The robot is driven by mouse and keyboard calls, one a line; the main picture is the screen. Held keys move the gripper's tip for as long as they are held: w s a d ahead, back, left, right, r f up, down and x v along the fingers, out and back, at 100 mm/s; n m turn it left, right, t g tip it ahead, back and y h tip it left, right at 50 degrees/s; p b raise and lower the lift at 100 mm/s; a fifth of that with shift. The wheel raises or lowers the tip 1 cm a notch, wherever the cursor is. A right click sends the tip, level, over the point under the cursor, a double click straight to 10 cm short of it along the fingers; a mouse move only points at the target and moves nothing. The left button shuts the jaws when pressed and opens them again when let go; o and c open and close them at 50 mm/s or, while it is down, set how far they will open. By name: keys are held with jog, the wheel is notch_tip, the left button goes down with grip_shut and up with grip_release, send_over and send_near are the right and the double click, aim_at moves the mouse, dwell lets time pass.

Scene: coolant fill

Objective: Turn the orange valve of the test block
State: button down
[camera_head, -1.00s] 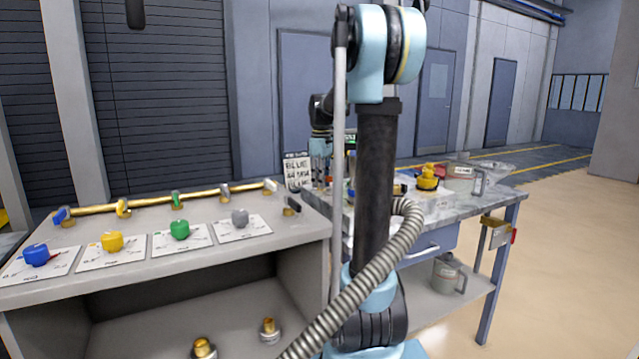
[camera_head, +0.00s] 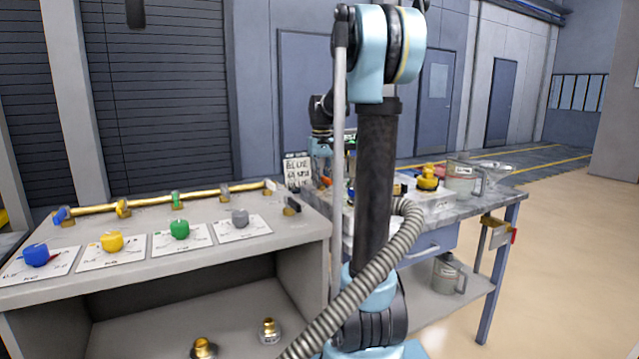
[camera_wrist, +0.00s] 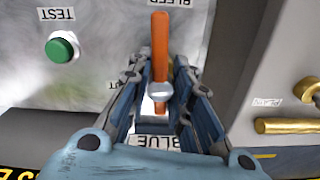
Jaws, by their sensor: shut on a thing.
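The orange valve (camera_wrist: 159,45) shows in the wrist view as a long handle, running up and down the picture on a grey panel under a BLEED label. My gripper (camera_wrist: 160,78) is shut on it, with one finger on each side of the handle. A round silver part sits at the handle's lower end between the fingers. In the head view my gripper (camera_head: 319,150) is at the left back of the marble-topped bench, partly hidden behind my own arm. The valve cannot be made out clearly there.
A green TEST button (camera_wrist: 62,46) is left of the valve. A brass pipe (camera_wrist: 290,126) lies to the right. In the head view, a grey bench (camera_head: 290,232) carries several coloured knobs. A yellow-topped part (camera_head: 428,178) and a grey can (camera_head: 463,178) stand on the other bench (camera_head: 490,206).

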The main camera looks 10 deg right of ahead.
jog(key=shift+m, duration=0.3)
jog(key=c, duration=1.4)
grip_release()
notch_tip(320, 180, up, 12)
jog(key=shift+f, duration=0.1)
jog(key=shift+f, duration=5.95)
